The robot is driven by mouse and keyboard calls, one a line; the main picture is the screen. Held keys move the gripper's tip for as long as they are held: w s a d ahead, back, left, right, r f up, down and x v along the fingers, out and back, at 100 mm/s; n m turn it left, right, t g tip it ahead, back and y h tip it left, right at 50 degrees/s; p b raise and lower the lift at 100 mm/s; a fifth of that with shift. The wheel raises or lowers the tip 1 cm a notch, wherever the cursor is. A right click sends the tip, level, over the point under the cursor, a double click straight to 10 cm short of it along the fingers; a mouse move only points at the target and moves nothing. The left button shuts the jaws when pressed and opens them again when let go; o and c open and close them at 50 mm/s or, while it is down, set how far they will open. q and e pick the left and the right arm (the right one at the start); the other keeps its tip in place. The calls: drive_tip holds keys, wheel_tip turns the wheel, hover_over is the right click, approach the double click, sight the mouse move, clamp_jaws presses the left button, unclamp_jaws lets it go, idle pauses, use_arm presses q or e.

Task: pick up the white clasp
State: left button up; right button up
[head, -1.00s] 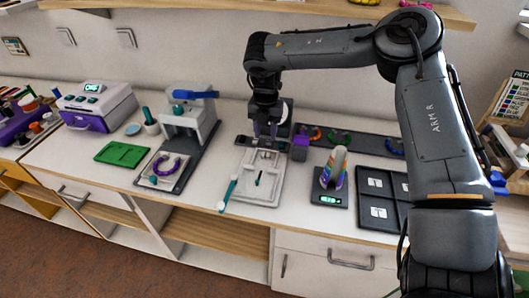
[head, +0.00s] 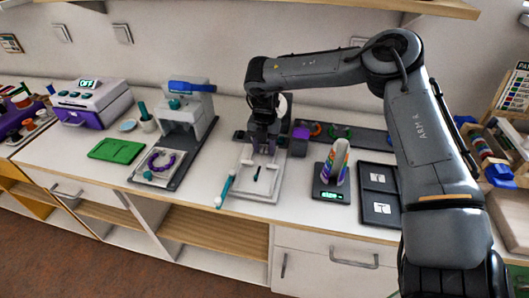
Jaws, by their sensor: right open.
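My right gripper (head: 264,147) points down over the back part of a white fixture plate (head: 245,186) in the middle of the counter. Its jaws are open, and the fingers are small and partly lost against the pale plate. I cannot make out the white clasp for certain; anything small and white between the fingers blends in with the plate. A small dark piece (head: 257,173) lies on the plate just in front of the gripper. My left gripper is not in view.
A teal rod (head: 225,190) lies along the plate's left edge. A purple bead ring (head: 161,160) sits under the press (head: 187,118) on the left. A green board (head: 117,150) lies far left.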

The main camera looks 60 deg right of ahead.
sight(264, 149)
drive_tip(key=c, duration=0.7)
drive_tip(key=shift+r, duration=0.15)
wheel_tip(264, 149, up, 10)
drive_tip(key=p, duration=0.3)
drive_tip(key=shift+p, duration=0.3)
